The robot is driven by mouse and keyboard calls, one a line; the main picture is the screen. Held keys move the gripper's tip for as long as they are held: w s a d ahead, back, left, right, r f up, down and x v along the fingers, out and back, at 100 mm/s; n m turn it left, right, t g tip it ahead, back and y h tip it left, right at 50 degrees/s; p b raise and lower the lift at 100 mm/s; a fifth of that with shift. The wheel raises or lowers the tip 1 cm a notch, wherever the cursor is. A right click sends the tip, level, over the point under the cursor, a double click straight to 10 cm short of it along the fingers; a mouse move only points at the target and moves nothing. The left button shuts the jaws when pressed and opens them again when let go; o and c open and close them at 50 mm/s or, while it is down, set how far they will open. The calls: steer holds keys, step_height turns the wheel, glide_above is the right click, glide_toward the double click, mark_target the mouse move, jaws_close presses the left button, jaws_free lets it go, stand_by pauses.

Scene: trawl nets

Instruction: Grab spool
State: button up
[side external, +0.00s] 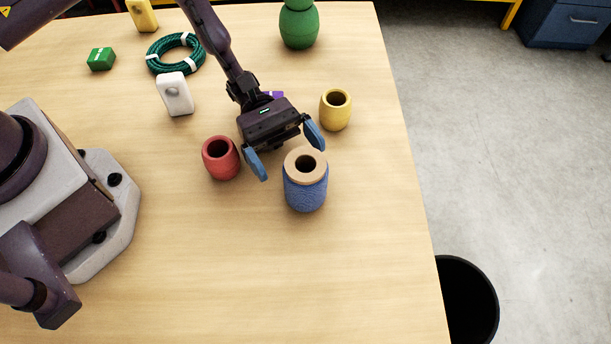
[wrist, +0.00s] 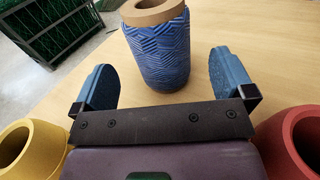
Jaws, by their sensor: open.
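The spool (side external: 305,192) is wound with blue twine and has a tan top flange with a dark hole. It stands upright on the table. In the wrist view the spool (wrist: 158,55) is upright ahead of my gripper, roughly between the lines of the two fingers and beyond their tips. My gripper (side external: 285,150) has blue fingers spread wide, with nothing between them. In the side view it is just behind and above the spool, apart from it. The fingers also show in the wrist view (wrist: 161,78).
A red cup-like pot (side external: 221,158) stands left of my gripper and a yellow one (side external: 335,110) right of it. Behind are a white block (side external: 175,94), a coiled green rope (side external: 175,55), a green box (side external: 101,59) and a green vase-like object (side external: 299,25). The table front is clear.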

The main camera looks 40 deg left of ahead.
mark_target(317, 196)
steer(key=shift+x, duration=2.95)
steer(key=c, duration=1.1)
